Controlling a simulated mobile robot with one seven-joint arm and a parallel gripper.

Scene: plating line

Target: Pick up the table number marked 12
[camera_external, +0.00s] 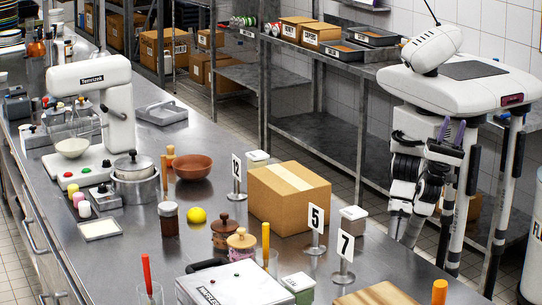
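The table number marked 12 (237,168) is a white card on a thin metal stand. It stands upright on the steel counter (195,240), just left of the cardboard box (289,205). Two similar table numbers stand to the right: one marked 5 (316,219) and one marked 7 (345,246). My gripper (404,228) hangs low at the end of my folded arm, past the counter's right edge and well away from number 12. It is small and dark here, and I cannot tell whether its fingers are open.
The cardboard box stands between number 12 and my arm. A white-lidded container (257,160) is behind number 12, and a brown bowl (193,167) is to its left. Wooden-lidded pots (226,232) and a yellow lemon (196,215) are in front. Metal shelving (318,131) stands behind.

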